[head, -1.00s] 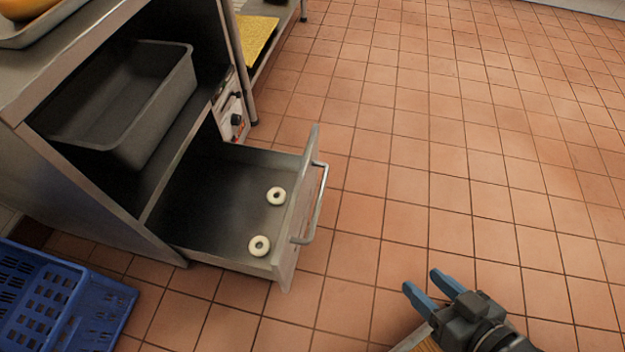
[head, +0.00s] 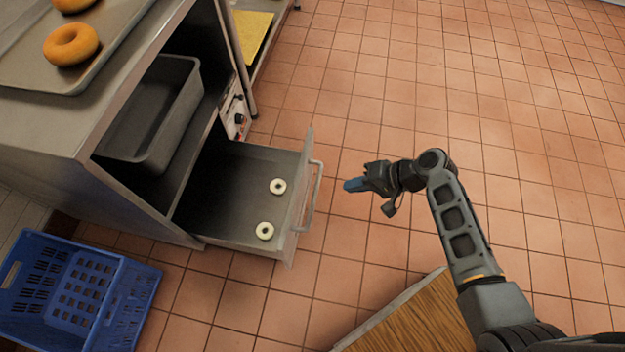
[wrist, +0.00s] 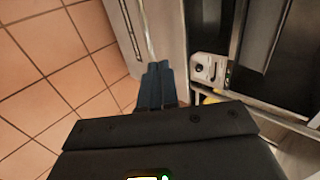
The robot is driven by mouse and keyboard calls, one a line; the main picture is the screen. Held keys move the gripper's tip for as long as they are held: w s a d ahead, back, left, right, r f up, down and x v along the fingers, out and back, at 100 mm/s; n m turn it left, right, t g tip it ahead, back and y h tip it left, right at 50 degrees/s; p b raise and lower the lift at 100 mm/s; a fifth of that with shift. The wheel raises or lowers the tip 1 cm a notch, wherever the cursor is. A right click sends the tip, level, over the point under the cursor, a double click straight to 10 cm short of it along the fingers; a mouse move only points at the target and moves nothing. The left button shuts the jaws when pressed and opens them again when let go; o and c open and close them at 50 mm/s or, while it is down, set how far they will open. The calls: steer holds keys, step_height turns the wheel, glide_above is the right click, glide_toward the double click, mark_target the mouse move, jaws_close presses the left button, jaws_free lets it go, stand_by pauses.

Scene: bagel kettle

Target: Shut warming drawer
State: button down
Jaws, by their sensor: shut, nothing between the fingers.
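The warming drawer (head: 232,185) stands pulled out of the steel cabinet.
A dark deep pan (head: 155,115) sits on the shelf above the drawer. A tray with orange bagels (head: 71,44) lies on top of the cabinet. A blue crate (head: 75,290) stands at lower left.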

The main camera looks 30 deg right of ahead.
mark_target(299, 189)
steer(key=b+x, duration=0.1)
steer(key=x, duration=0.3)
steer(key=r+b+x, duration=0.1)
steer(key=x, duration=0.3)
steer(key=w+b+x, duration=0.1)
steer(key=x, duration=0.3)
steer(key=shift+w+a+r+b, duration=0.1)
steer(key=shift+a+r+b, duration=0.2)
steer(key=shift+a, duration=0.1)
steer(key=shift+w+a, duration=0.45)
steer(key=shift+a, duration=0.05)
steer(key=shift+w+a, duration=0.1)
steer(key=w+a+b, duration=1)
steer(key=w+a, duration=1.1)
steer(key=shift+w+a+b, duration=0.3)
steer(key=shift+a+b, duration=0.05)
steer(key=shift+b, duration=0.05)
steer(key=shift+w+a+r, duration=0.1)
steer(key=shift+r, duration=0.1)
